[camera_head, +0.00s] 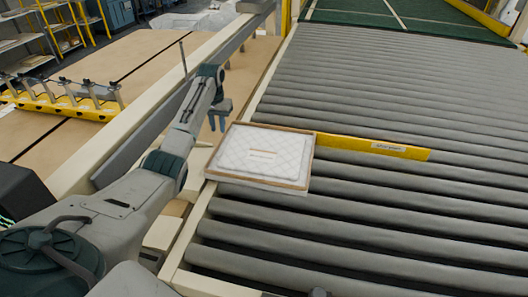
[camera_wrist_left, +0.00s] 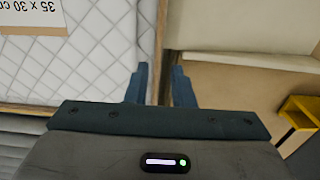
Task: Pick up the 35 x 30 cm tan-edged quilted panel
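The tan-edged quilted panel (camera_head: 240,147) lies flat at the left side of the roller conveyor. It is white with a diamond quilt pattern and a label in its middle. In the left wrist view the panel (camera_wrist_left: 85,50) fills the upper left, its label partly cut off and upside down. My left gripper (camera_head: 219,122) is beside the panel's far left corner. My right gripper is not seen.
The roller conveyor (camera_head: 380,95) has wide bare rollers around the panel. A yellow labelled bar (camera_head: 375,147) lies across the rollers to the panel's right. A pale rail (camera_head: 265,80) runs along the conveyor's left side. A yellow rack (camera_head: 65,106) stands at the left.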

